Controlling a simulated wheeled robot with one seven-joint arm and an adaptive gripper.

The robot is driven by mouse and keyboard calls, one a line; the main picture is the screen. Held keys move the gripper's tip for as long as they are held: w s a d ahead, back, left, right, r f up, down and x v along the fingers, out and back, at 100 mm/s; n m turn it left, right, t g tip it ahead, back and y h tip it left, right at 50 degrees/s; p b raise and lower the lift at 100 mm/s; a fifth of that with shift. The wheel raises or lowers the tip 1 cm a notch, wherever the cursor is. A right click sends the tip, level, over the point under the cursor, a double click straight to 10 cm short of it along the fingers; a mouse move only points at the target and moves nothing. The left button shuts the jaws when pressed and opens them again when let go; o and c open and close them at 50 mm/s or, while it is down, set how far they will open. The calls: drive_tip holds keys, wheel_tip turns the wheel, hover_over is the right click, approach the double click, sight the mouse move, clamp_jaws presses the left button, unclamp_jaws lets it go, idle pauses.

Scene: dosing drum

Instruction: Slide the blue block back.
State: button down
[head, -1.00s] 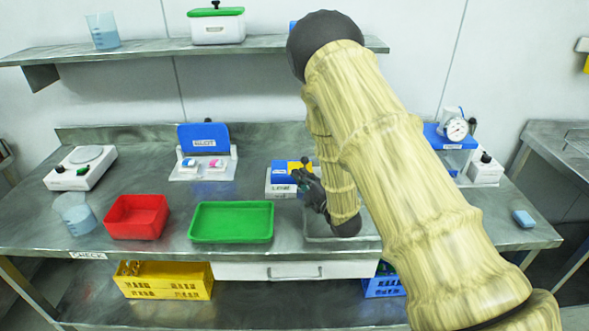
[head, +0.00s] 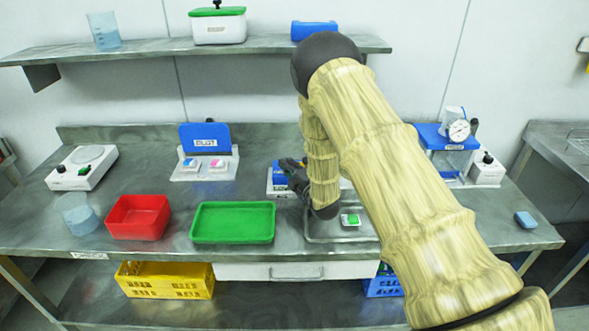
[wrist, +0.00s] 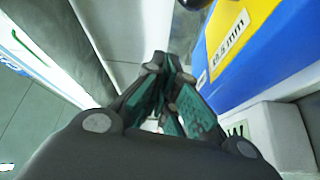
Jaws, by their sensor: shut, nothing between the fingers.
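The blue block (head: 279,174) sits on top of a small white device (head: 277,191) on the bench, left of my arm. In the wrist view the blue block (wrist: 283,62) fills the upper right, with a yellow part beside it bearing a label that looks like "0.5 mm". The white base (wrist: 283,135) is below it. My gripper (head: 287,166) is at the block's right side, partly covering it. In the wrist view my gripper (wrist: 163,70) is shut and empty, its fingers close beside the block. I cannot tell whether they touch it.
A metal tray (head: 318,238) with a small green-and-white item (head: 350,219) lies below my arm. A green tray (head: 232,239) and a red bin (head: 138,218) stand to the left. A blue gauge stand (head: 446,138) is at the right. The bench between the green tray and the hinged blue-lidded box (head: 205,138) is clear.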

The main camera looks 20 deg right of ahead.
drive_tip(key=shift+d+f+p, duration=0.2)
drive_tip(key=shift+d+p, duration=0.25)
drive_tip(key=shift+d, duration=0.5)
drive_tip(key=shift+d+f+p, duration=0.2)
drive_tip(key=shift+d+p, duration=0.2)
drive_tip(key=shift+d, duration=0.5)
drive_tip(key=shift+d, duration=0.1)
